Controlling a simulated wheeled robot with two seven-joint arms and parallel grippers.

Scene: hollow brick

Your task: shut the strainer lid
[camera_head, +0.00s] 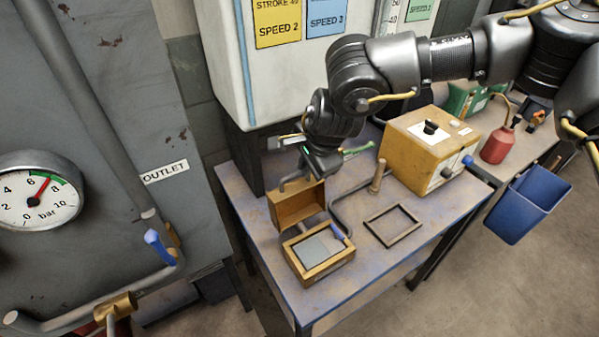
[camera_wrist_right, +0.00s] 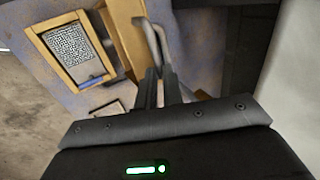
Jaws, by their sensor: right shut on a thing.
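The strainer is a brass-coloured box on the bench; its open body (camera_head: 299,266) shows a grey screen (camera_head: 318,246) inside. The strainer lid (camera_head: 297,205) stands raised at the body's back edge, with a bent grey handle (camera_head: 288,183) on it. In the right wrist view the body (camera_wrist_right: 45,48), the lid (camera_wrist_right: 125,30) and the handle (camera_wrist_right: 152,38) also show. My right gripper (camera_wrist_right: 160,78) is shut on the lid handle, its fingers over the handle's end; in the head view the gripper (camera_head: 308,176) is just above the lid. My left gripper is not in view.
A dark rectangular frame (camera_head: 375,236) lies flat to the right, near a wooden-looking peg (camera_head: 377,176) and a yellow control box (camera_head: 425,150). A white cabinet (camera_head: 235,75) stands behind. The bench's front right is clear.

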